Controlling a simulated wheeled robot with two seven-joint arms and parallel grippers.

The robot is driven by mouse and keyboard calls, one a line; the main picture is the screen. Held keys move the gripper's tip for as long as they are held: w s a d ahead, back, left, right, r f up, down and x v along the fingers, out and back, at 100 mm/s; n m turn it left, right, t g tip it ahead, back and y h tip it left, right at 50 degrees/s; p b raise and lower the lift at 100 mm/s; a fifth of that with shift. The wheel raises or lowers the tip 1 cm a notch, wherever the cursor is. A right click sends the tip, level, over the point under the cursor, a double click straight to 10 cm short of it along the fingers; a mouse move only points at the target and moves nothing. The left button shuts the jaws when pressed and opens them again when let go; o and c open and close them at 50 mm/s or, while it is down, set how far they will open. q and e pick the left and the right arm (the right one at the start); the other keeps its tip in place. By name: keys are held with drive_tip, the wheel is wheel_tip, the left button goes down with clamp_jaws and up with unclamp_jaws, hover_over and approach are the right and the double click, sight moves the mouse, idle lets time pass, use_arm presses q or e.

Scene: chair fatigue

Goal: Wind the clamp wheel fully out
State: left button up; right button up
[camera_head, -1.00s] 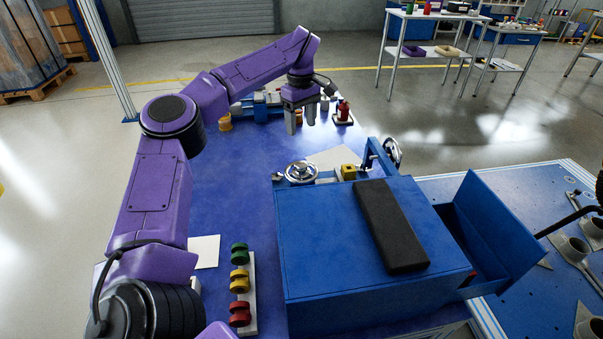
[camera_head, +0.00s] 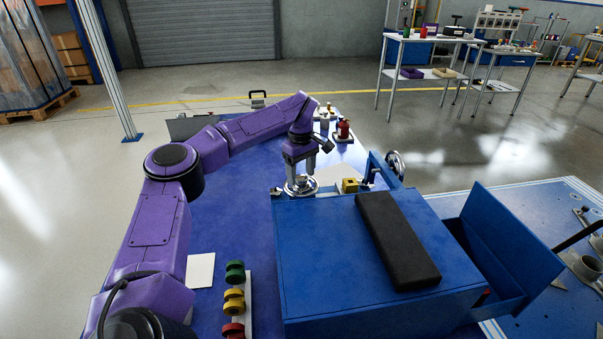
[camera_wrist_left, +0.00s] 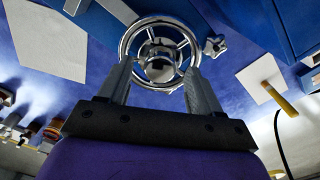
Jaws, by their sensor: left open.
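A chrome handwheel (camera_head: 299,188) with spokes lies face up at the far left corner of the blue box. It also shows in the left wrist view (camera_wrist_left: 147,24). A second chrome wheel (camera_head: 396,166) stands upright on a blue bracket to the right; I cannot tell which is the clamp wheel. My left gripper (camera_head: 302,176) points down over the flat wheel. Its fingers are open, one on each side of the wheel in the left wrist view (camera_wrist_left: 159,70); whether they touch the rim is unclear. The gripper hides part of the wheel. My right gripper is out of view.
The blue box (camera_head: 330,250) carries a black pad (camera_head: 395,240), with an open blue drawer or flap (camera_head: 505,245) at its right. A yellow block (camera_head: 349,185) sits between the wheels. Coloured spools (camera_head: 234,298) stand near front left.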

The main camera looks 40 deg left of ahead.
use_arm(q)
drive_tip(key=c, duration=1)
drive_tip(key=shift+c, duration=0.2)
drive_tip(key=shift+r+n, duration=0.1)
drive_tip(key=shift+n, duration=0.2)
